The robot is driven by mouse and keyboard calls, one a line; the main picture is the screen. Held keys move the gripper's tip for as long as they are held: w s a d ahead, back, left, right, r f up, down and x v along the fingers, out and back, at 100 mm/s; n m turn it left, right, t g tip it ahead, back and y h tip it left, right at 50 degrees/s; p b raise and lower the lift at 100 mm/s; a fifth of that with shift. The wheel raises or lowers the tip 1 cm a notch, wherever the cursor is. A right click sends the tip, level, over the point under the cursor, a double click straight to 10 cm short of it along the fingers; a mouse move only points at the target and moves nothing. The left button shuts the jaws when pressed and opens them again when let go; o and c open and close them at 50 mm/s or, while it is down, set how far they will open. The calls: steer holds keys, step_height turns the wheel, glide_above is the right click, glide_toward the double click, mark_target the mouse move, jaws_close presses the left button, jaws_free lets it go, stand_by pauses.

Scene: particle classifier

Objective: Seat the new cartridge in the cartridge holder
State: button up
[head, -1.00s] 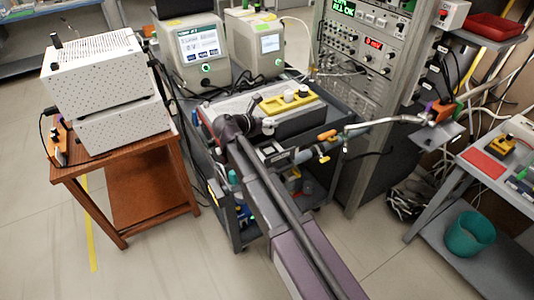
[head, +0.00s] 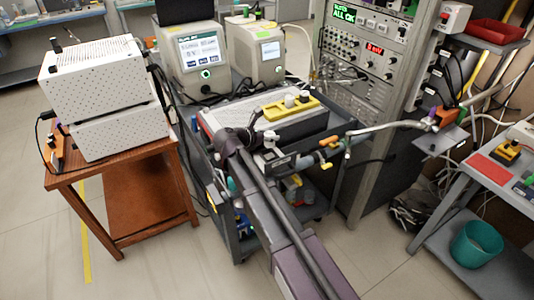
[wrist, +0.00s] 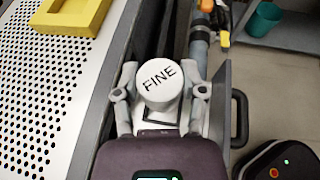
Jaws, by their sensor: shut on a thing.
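A white round cartridge (wrist: 158,82) marked FINE sits between the two grey fingers of my gripper (wrist: 160,72) in the wrist view. The fingers are shut on its sides and its marked top faces the camera. In the head view the cartridge (head: 268,140) shows as a small white shape at the end of my arm, above the cart's front edge. A pale square plate (wrist: 163,114) lies below it in the wrist view. A yellow block (head: 291,108) with white round pieces on it lies behind. I cannot tell which part is the cartridge holder, nor whether the cartridge touches it.
The yellow block rests on a perforated white box (wrist: 45,75) left of my gripper. A grey pipe with an orange fitting (head: 325,141) runs to the right. The dark cart wall (wrist: 222,95) is close on the right. The instrument rack (head: 365,85) stands behind right.

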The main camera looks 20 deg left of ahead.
steer(key=shift+f+b, duration=0.7)
steer(key=shift+f, duration=0.45)
steer(key=shift+f+b, duration=1.9)
steer(key=shift+f, duration=0.1)
steer(key=o, duration=1.2)
steer(key=shift+c, duration=0.2)
steer(key=shift+r, duration=0.2)
